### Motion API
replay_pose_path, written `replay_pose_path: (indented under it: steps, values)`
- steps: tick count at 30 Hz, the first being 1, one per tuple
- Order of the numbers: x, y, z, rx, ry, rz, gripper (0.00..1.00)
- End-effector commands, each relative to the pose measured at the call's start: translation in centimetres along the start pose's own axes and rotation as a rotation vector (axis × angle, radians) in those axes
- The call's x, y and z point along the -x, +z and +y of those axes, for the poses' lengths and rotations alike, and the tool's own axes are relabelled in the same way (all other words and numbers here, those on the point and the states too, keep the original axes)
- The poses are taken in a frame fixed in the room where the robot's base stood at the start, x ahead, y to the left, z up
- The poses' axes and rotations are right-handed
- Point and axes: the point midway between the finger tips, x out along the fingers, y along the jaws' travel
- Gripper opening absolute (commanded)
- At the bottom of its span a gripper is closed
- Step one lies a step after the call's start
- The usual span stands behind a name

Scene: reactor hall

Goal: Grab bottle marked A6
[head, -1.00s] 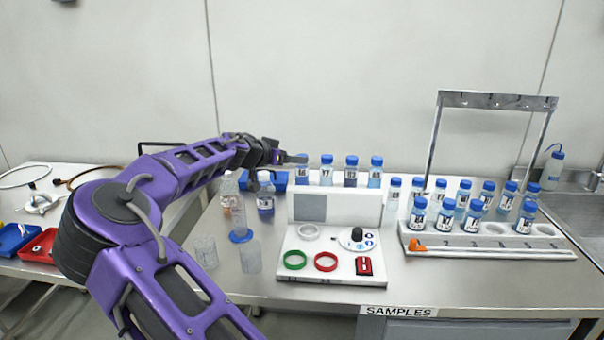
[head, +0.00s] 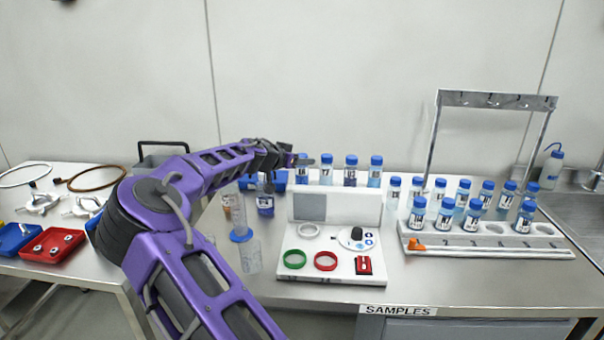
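A row of blue-capped bottles stands behind the white control panel. The leftmost one (head: 301,174) is partly covered by my gripper; its small label ends in 6, but I cannot read its letter for certain. My gripper (head: 292,168) is at the end of the purple arm, in front of that bottle's cap area in the picture. One dark finger points right across the cap; the other is hard to make out. Whether it touches the bottle cannot be told. Another blue-capped bottle (head: 265,204) stands nearer, below the gripper in the picture.
The white control panel (head: 343,267) with green and red rings stands in front of the row. A sample rack (head: 480,246) with several bottles is to the right, below a metal frame (head: 497,101). Clear glassware (head: 250,256) stands left of the panel.

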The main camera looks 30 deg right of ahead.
Motion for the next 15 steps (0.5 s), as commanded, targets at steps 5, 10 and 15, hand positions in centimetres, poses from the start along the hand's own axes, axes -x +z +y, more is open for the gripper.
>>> replay_pose_path:
  steps: [5, 10, 15]
  values:
    - [0.02, 0.0, -0.01, 0.0, 0.0, 0.0, 0.02]
    - [0.03, -0.04, -0.01, 0.0, 0.0, 0.0, 0.0]
    - [0.12, -0.27, -0.02, -0.001, -0.001, 0.001, 0.0]
